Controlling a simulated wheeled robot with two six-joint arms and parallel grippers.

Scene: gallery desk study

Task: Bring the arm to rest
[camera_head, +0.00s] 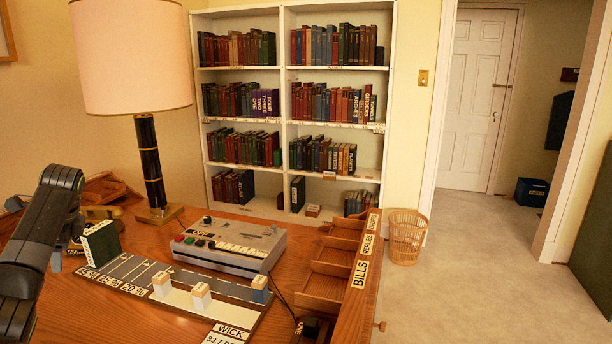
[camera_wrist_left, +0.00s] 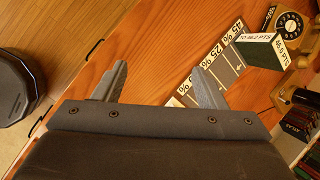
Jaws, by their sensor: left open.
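My left arm (camera_head: 42,225) comes in at the left edge of the head view, dark grey with a green ring at its bend. It stands in front of the left end of the desk (camera_head: 85,318). In the left wrist view my left gripper (camera_wrist_left: 159,76) has its two grey fingers spread apart. Nothing is between them, only the wood of the desk behind. My right gripper is in neither view.
A labelled board (camera_head: 139,279) with white blocks, a dark green block (camera_head: 101,244) and a grey button machine (camera_head: 229,243) lie on the desk. A lamp (camera_head: 150,165) stands behind. Wooden trays (camera_head: 328,277) line the right edge. A wicker basket (camera_head: 406,238) stands on open floor.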

